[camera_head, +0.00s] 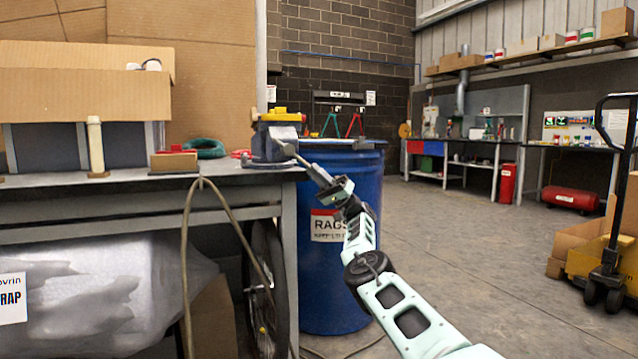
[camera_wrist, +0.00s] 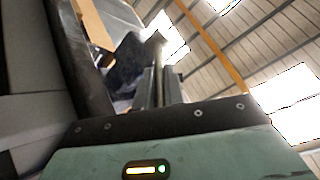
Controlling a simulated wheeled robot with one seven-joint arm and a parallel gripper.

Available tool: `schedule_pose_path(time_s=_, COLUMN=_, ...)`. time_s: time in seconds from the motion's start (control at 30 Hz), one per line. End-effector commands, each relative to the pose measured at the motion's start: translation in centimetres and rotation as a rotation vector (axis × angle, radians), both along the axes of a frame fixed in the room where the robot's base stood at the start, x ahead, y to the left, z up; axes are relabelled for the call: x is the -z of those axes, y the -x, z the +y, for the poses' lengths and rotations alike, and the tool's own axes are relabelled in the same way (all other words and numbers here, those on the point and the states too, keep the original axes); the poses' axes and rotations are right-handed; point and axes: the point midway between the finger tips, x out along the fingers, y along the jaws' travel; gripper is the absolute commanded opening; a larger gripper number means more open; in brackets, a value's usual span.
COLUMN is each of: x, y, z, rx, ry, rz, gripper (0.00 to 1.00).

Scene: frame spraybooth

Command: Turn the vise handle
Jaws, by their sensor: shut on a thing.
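The blue-grey vise (camera_head: 266,146) sits on the front right corner of the workbench, with a yellow object on top of it. My gripper (camera_head: 291,150) reaches up from the lower right to the vise's front. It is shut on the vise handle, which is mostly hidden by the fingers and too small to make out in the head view. In the wrist view my gripper's fingers (camera_wrist: 159,82) are close together, and a dark block, apparently part of the vise, lies just beyond them. I cannot tell the handle's angle.
The workbench (camera_head: 235,178) carries cardboard, a wooden post and a green coil (camera_head: 207,149). A blue drum (camera_head: 340,240) labelled RAGS stands right of the bench, close to my arm. A hose (camera_head: 190,240) hangs from the bench front. A pallet truck (camera_head: 606,250) stands far right. The middle floor is clear.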

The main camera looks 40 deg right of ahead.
Motion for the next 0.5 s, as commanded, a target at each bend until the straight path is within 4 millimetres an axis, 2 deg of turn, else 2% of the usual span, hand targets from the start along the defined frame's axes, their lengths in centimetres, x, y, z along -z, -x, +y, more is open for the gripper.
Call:
schedule_pose_path(time_s=0.1, x=-0.78, y=0.33, z=-0.01, rx=-0.006, ry=0.031, rz=-0.009, gripper=0.0)
schedule_pose_path(time_s=0.5, x=-1.1, y=0.19, z=0.21, rx=-0.007, ry=0.051, rz=-0.005, gripper=0.0)
